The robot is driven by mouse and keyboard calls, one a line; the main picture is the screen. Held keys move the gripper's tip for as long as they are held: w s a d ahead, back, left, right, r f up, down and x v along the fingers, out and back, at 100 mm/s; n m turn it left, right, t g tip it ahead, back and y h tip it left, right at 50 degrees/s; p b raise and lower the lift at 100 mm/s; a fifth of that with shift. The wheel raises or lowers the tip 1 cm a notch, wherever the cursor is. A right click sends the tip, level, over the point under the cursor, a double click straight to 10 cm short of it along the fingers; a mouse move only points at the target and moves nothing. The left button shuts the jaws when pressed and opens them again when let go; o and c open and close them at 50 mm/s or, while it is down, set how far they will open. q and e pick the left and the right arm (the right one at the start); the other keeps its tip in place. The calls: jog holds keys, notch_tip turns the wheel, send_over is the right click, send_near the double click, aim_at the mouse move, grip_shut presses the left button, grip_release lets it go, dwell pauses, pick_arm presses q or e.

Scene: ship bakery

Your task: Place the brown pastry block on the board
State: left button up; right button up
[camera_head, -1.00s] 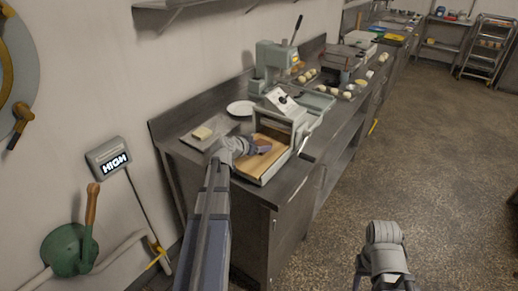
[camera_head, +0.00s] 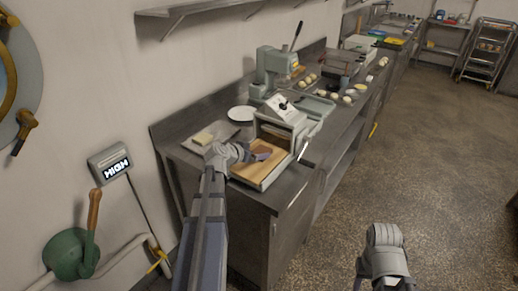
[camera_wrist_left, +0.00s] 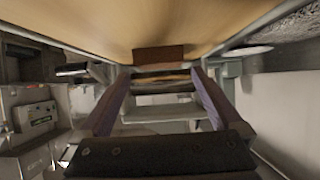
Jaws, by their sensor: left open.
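The brown pastry block (camera_head: 264,149) lies on the light wooden board (camera_head: 252,171) at the front of the grey machine. My left gripper (camera_head: 259,156) is low over the board, beside the block. In the left wrist view the block (camera_wrist_left: 158,54) shows against the tan board (camera_wrist_left: 85,22), ahead of and between the spread fingers (camera_wrist_left: 160,85). The fingers are open with a gap around the block, and it looks free of them. My right gripper (camera_head: 384,278) is at the bottom edge of the head view, over the floor; its fingertips are cut off.
The grey machine (camera_head: 283,112) with side walls and a crank frames the board. A pale block (camera_head: 203,138) sits on a tray to the left, near a white plate (camera_head: 241,113). A green press (camera_head: 272,66) and several dough balls stand farther along the counter. The floor at right is clear.

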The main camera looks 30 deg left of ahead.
pick_arm(q)
jog(key=p+v, duration=0.3)
jog(key=v, duration=0.5)
jog(key=shift+s+r, duration=0.15)
jog(key=shift+s, duration=0.2)
jog(key=d+f+g+h, duration=0.1)
jog(key=d, duration=0.4)
jog(key=d+f+m+g+h, duration=0.1)
jog(key=d+f, duration=0.1)
jog(key=d, duration=0.3)
jog(key=d+f+m+g, duration=0.1)
jog(key=d+f, duration=0.1)
jog(key=d, duration=0.4)
jog(key=shift+w+g+h, duration=0.1)
jog(key=shift+g+h, duration=0.3)
jog(key=s+d+f+g+y, duration=0.2)
jog(key=s+d+f+g, duration=0.1)
jog(key=s+d, duration=0.5)
jog(key=s+d+f+m+g+y, duration=0.1)
jog(key=s+d+f+g+y, duration=0.2)
jog(key=s+d, duration=0.6)
jog(key=d+g, duration=0.2)
jog(key=d, duration=0.3)
jog(key=shift+g, duration=0.4)
jog(key=shift+f, duration=0.15)
